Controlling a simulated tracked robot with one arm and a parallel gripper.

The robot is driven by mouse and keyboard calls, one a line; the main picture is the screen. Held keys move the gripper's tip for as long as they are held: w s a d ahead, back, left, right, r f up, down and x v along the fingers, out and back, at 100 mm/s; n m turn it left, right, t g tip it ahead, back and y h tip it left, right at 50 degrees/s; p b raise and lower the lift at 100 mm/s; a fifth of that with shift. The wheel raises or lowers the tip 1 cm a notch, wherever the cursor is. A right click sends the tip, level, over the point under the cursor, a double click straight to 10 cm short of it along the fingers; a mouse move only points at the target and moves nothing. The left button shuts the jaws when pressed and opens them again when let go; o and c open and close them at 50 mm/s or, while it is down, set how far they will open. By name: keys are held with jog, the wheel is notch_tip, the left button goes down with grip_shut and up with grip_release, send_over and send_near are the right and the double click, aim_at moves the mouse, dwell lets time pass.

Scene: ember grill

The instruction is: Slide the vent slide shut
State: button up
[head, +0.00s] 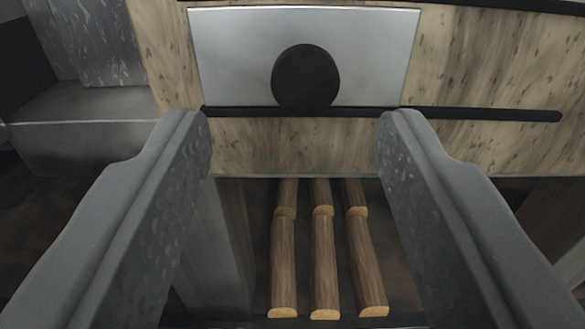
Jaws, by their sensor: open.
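The vent slide (236,55) is a flat silver plate with a round black knob (306,78) near its lower middle. It sits on a beige stone-patterned front, along a thin black rail (480,114) that runs on to the right past the plate. My gripper (297,120) is open and empty. Its two grey fingers stand wide apart, one on each side of the knob in the picture, with the tips just below the plate's lower edge. I cannot tell how far the fingertips are from the plate. What lies behind the plate is hidden.
Several pieces of split wood (322,255) lie in an open space below the front, between my fingers. A grey stone block (90,120) stands at the left. The front to the right of the plate (500,60) is clear above the rail.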

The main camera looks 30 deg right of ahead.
jog(key=p+v, duration=0.1)
jog(key=v, duration=0.9)
jog(key=shift+f, duration=0.1)
jog(key=w+a+r+t+y, duration=0.1)
jog(key=w+r+y, duration=0.45)
jog(key=r, duration=0.85)
jog(key=w+a+r+t+y, duration=0.1)
jog(key=w+r+y, duration=0.4)
jog(key=r, duration=0.9)
jog(key=s+d+r+n+y, duration=0.2)
jog(key=d+r, duration=0.1)
jog(key=r, duration=0.7)
jog(key=s+d+r+n+y, duration=0.1)
jog(key=s+d+r+n, duration=0.15)
jog(key=r, duration=0.65)
jog(key=s+d+r+h, duration=0.1)
jog(key=s+d+r, duration=0.4)
jog(key=s, duration=0.3)
jog(key=s+d+r+n+g+h, duration=0.1)
jog(key=s+d+r, duration=0.4)
jog(key=s, duration=0.3)
jog(key=s+d+r+n+h, duration=0.1)
jog(key=s+d+r, duration=0.3)
jog(key=s+d, duration=0.3)
jog(key=shift+s+d+r+g, duration=0.3)
jog(key=shift+s+r, duration=0.1)
jog(key=shift+s, duration=0.4)
jog(key=shift+h, duration=0.25)
